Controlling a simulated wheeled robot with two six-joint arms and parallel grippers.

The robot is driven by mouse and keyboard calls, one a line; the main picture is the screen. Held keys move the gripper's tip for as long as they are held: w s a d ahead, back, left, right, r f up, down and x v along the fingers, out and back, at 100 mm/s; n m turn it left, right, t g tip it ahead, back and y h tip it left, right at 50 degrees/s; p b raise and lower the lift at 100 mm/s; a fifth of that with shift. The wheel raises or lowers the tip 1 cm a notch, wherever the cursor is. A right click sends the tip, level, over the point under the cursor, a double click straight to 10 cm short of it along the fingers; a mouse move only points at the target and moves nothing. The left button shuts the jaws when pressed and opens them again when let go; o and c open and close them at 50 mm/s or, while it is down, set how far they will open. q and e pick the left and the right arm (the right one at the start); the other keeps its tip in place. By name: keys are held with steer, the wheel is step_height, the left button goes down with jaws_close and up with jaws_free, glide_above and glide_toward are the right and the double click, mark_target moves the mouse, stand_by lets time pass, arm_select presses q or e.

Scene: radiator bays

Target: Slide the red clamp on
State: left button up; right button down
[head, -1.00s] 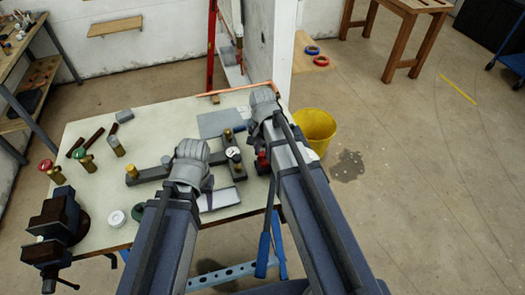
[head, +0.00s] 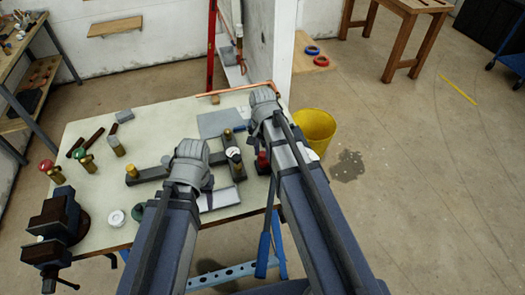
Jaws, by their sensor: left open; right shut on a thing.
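I cannot pick out the red clamp for certain. A red ring (head: 322,61) lies beside a blue ring on a board on the floor. A small red part (head: 262,160) shows on the bench beside my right forearm. A thin copper pipe (head: 236,90) runs along the bench's back edge and bends down near my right gripper (head: 262,97). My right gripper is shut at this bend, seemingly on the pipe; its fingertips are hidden.
The pale bench (head: 85,120) carries a vice (head: 60,218) at front left, brass valves (head: 85,162), dark-handled tools and a grey plate (head: 218,122). A white wall end (head: 283,45) stands behind the bench. A yellow bucket (head: 316,128) stands right of it. The floor farther right is mostly clear.

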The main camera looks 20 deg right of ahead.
steer(key=d, duration=0.3)
steer(key=shift+d, duration=0.2)
steer(key=c, duration=0.5)
jaws_free()
steer(key=shift+r, duration=0.15)
step_height(320, 180, up, 8)
steer(key=p, duration=0.7)
steer(key=shift+f+p, duration=0.25)
steer(key=shift+p, duration=0.15)
steer(key=s+a+f+n+b, duration=0.1)
steer(key=s+a+n, duration=0.3)
steer(key=s+a+f+n+b, duration=0.1)
steer(key=s+a+n, duration=0.3)
steer(key=s+a, duration=0.1)
steer(key=s+a+f+n+h+b, duration=0.1)
steer(key=s+a+n+b, duration=0.1)
steer(key=s+a+n, duration=0.2)
steer(key=shift+s+a+f, duration=0.4)
steer(key=shift+s+a, duration=0.05)
steer(key=shift+s, duration=0.2)
